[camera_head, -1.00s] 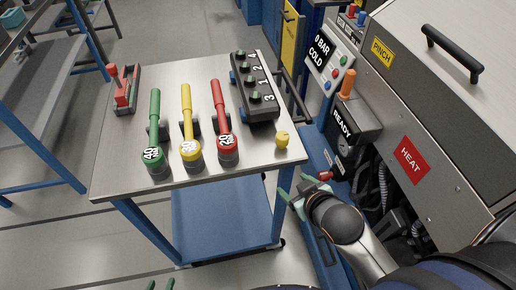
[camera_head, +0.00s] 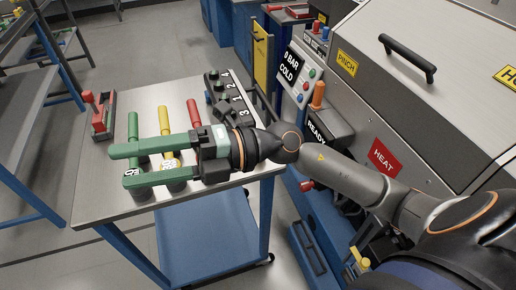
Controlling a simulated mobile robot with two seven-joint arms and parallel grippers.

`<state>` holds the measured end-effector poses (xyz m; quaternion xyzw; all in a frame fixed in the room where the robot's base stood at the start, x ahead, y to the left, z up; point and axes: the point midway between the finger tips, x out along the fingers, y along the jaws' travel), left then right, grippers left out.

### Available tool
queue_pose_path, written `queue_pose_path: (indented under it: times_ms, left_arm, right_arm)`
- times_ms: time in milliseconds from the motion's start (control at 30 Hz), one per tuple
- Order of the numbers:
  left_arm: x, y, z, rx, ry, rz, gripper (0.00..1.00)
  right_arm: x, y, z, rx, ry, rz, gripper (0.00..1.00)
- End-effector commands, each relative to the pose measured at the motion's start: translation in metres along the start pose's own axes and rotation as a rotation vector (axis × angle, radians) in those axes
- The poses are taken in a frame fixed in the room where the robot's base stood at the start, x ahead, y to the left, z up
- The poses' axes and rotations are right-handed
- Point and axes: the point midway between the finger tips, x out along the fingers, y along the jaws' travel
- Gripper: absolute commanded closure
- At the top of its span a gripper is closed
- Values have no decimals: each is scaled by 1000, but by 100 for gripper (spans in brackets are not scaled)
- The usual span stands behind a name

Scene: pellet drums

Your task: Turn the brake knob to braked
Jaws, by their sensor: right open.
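My right gripper (camera_head: 118,167) is open, with two green fingers pointing left over the near part of the trolley top (camera_head: 95,205). Its fingers lie in front of the green (camera_head: 133,127), yellow (camera_head: 165,122) and red (camera_head: 193,112) handled tools; I see nothing held between them. No knob is clearly marked as the brake. A red knob (camera_head: 306,185) sits low on the machine front, to the right of the trolley. The small yellow knob at the trolley's near right corner is hidden behind my right arm. My left gripper is out of view.
A black numbered block (camera_head: 220,88) and a red clamp-like fixture (camera_head: 100,112) stand on the trolley. The machine with its READY box (camera_head: 325,122) and HEAT label (camera_head: 383,158) fills the right side. A yellow fitting (camera_head: 360,258) shows low beside it.

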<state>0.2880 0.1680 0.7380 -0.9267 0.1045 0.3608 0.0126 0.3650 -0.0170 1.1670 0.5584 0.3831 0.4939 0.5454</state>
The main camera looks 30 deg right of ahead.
Motion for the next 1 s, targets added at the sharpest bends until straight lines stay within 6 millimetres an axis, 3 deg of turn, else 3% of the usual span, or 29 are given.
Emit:
queue_pose_path:
  times_ms: [167,333,500,600,700,800,1000]
  left_arm:
    - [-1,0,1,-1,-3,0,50]
    - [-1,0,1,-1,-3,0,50]
    - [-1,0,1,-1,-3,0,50]
    - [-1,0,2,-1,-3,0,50]
    - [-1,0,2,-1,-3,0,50]
    - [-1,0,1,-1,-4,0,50]
    - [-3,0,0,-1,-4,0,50]
  right_arm:
    - [-29,-69,2,-190,148,-493,29]
    - [-105,-113,47,-286,111,-1007,29]
    - [-194,-111,96,-297,-60,-1431,29]
    - [-230,-99,111,-282,-156,-1584,29]
    - [-250,-91,118,-268,-217,-1665,29]
    - [-258,-91,121,-260,-238,-1694,29]
    - [-261,-117,128,-256,-232,-1696,29]
